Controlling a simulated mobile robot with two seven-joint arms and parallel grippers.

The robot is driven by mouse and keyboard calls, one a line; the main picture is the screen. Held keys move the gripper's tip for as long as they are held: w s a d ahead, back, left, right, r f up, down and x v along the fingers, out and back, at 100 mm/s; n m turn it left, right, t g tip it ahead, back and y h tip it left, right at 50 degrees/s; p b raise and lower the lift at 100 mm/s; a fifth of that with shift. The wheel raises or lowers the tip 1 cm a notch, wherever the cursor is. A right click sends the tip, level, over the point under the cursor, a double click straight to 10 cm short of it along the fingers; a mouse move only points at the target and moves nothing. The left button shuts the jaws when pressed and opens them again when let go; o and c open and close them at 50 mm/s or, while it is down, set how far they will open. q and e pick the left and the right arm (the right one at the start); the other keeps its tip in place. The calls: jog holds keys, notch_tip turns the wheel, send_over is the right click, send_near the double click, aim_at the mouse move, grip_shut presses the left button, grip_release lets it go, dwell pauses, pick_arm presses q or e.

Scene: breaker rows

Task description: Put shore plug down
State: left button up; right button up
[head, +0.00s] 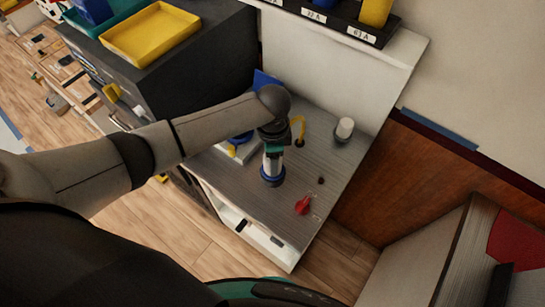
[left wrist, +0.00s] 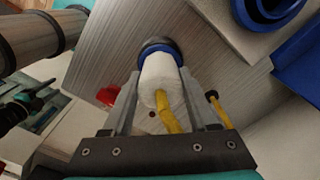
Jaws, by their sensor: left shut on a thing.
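The shore plug has a white body with a blue collar (head: 272,173) and a yellow cable. My left gripper (head: 273,150) is shut on it, above or at the grey worktop (head: 235,180); I cannot tell whether the plug touches the top. In the left wrist view the plug's white body (left wrist: 160,78) sits between the two fingers, blue end pointing away. Its yellow cable (left wrist: 172,115) runs back between the fingers. A blue round socket (left wrist: 265,10) on a pale block lies to the right there; it is partly hidden by my arm in the head view. My right gripper is not in view.
A red piece (head: 303,205) and a small dark knob (head: 321,181) are on the worktop near the plug. A white-topped cylinder (head: 344,129) stands toward the back. A dark cabinet with a yellow tray (head: 150,34) is at the left. The worktop's right part is mostly clear.

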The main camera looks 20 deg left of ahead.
pick_arm(q)
jog(key=shift+f, duration=0.1)
jog(key=o, duration=1.3)
jog(key=shift+c, duration=0.2)
notch_tip(320, 180, up, 12)
jog(key=p, duration=0.1)
